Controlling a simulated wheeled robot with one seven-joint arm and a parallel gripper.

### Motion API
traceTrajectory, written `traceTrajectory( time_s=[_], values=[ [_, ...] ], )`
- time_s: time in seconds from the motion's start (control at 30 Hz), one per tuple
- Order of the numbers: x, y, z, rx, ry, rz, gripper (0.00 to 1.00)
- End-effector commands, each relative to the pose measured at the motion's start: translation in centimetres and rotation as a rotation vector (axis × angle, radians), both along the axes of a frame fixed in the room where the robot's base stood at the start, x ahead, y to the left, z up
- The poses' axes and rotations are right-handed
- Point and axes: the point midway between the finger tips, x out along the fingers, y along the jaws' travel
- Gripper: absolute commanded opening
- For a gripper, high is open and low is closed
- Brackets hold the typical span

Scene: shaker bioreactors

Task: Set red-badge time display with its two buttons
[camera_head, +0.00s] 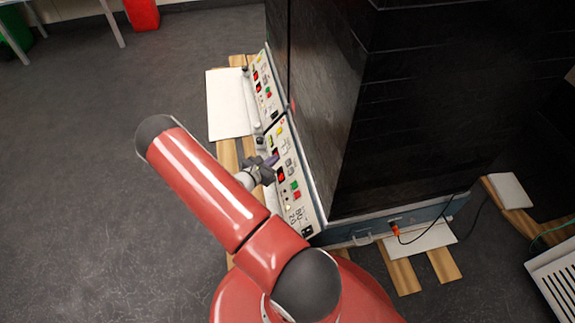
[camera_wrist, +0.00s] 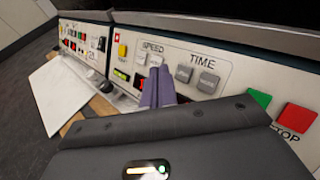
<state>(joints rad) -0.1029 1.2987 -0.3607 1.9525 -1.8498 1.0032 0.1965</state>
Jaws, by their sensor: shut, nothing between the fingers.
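The near control panel (camera_wrist: 228,70) carries a small red badge (camera_wrist: 117,38) at its upper left. Its two grey TIME buttons, left (camera_wrist: 184,73) and right (camera_wrist: 208,82), sit just right of my fingers in the wrist view. My gripper (camera_wrist: 158,86) is shut and empty, its purple fingertips in front of the panel, overlapping the area below the SPEED buttons. Contact cannot be told. A red-lit display (camera_head: 281,176) shows beside my gripper (camera_head: 272,161) in the head view. In the wrist view the fingers hide the time display, and its digits are unreadable.
Two grey SPEED buttons (camera_wrist: 148,59) lie left of the TIME pair. A green button (camera_wrist: 260,97) and a red STOP button (camera_wrist: 297,117) are to the right. A second, similar panel (camera_head: 262,86) stands farther away. A white board (camera_head: 228,104) lies beside it. Open floor (camera_head: 90,180) is left.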

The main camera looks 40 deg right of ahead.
Motion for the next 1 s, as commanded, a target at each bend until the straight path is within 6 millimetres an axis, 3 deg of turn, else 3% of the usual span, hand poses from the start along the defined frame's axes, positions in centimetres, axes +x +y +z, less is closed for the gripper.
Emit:
traceTrajectory(
  time_s=[0.27, 1.0],
  values=[
    [-0.9, -1.5, -1.6, 0.000, 0.002, 0.000, 0.00],
    [-1.0, -1.6, -1.7, 0.000, 0.001, 0.000, 0.00]
  ],
)
